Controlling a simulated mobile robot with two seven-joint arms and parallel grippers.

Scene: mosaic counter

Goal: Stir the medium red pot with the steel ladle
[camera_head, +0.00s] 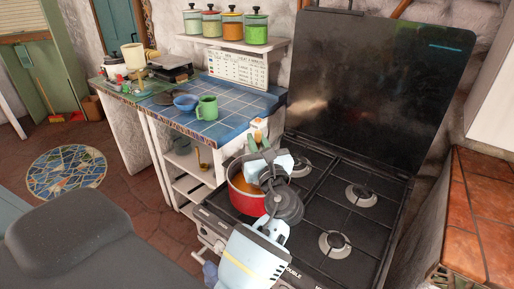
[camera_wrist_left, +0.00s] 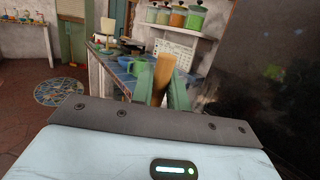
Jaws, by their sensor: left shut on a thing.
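The red pot (camera_head: 246,203) stands on the left front part of the black stove and holds an orange-brown liquid. My left gripper (camera_head: 256,144) is above the pot, and its wrist covers the pot's right side. In the left wrist view, its green fingers (camera_wrist_left: 164,92) are shut on a brown handle (camera_wrist_left: 163,70), which I take for the ladle's. The ladle's bowl is hidden, so I cannot tell whether it is in the liquid. My right gripper is not in view.
The stove (camera_head: 318,262) has free burners right of the pot, and its dark lid (camera_head: 375,80) stands raised behind. A blue-tiled counter (camera_head: 237,98) at the back left holds a green mug (camera_head: 207,108) and blue bowl (camera_head: 185,103). Jars (camera_head: 232,25) line a shelf above.

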